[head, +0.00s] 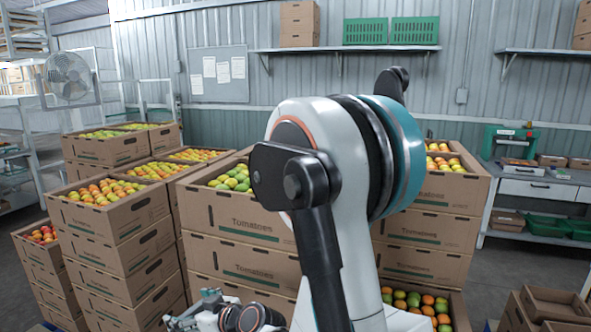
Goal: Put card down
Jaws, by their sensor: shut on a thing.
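My gripper (183,320) shows only in part, small and low at the bottom edge of the head view, left of my raised arm. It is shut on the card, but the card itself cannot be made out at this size. The fingertips are partly cut off by the frame edge. My arm's large white and teal joint fills the middle of the view and hides what lies behind it.
Stacked cardboard tomato crates (240,257) stand close in front, with more stacks at left (112,232) and right (428,232). A low open crate of tomatoes (462,312) is at bottom right. A grey workbench (545,188) stands at far right. Floor (515,266) shows clear before it.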

